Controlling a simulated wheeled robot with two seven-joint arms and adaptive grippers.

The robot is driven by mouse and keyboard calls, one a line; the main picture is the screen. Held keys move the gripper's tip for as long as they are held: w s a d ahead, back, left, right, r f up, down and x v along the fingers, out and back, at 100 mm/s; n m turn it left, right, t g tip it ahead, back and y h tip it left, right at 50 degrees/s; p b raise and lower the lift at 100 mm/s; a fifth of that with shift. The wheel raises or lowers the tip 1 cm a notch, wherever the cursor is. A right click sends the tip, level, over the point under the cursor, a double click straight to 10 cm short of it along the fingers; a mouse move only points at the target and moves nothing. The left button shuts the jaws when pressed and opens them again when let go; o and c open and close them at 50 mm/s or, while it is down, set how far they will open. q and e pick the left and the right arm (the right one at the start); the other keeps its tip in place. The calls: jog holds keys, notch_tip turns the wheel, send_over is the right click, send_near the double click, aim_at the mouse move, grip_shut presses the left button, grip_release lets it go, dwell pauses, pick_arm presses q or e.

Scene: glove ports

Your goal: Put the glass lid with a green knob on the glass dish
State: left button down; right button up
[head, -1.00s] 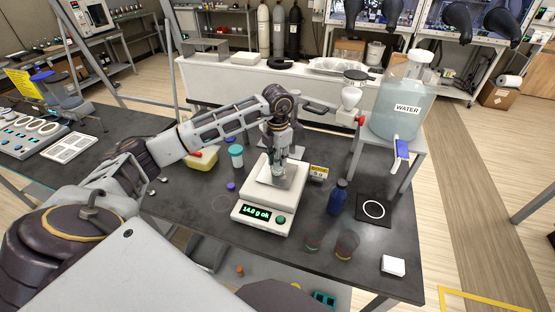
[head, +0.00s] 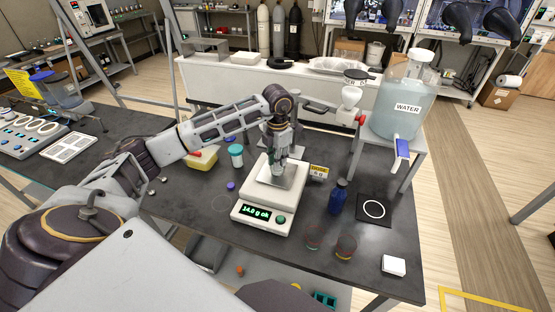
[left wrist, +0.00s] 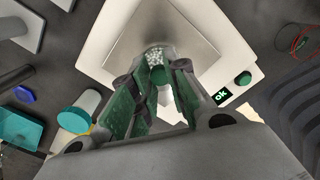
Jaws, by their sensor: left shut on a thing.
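My left gripper (head: 280,160) points down over the pan of a white scale (head: 262,214). In the left wrist view its fingers (left wrist: 158,84) are shut around the green knob (left wrist: 158,74) of the glass lid. The glass dish (left wrist: 158,54) stands on the scale's square metal pan and holds small white pellets. The clear lid is hard to make out against the dish, so I cannot tell whether it rests fully on the rim. In the head view the gripper mostly hides dish and lid. My right gripper is not in view.
The scale display (head: 256,212) is lit green and reads ok. A teal-capped jar (head: 236,155) and yellow tub (head: 202,159) stand left. A blue bottle (head: 338,196), dose sign (head: 319,171) and black mat (head: 374,209) are right.

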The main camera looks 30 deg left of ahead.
pick_arm(q)
jog(key=shift+f, duration=0.35)
dwell(0.6)
jog(key=c, duration=1.3)
grip_release()
jog(key=shift+r, duration=0.15)
jog(key=shift+r, duration=5.9)
jog(key=shift+s+f, duration=0.1)
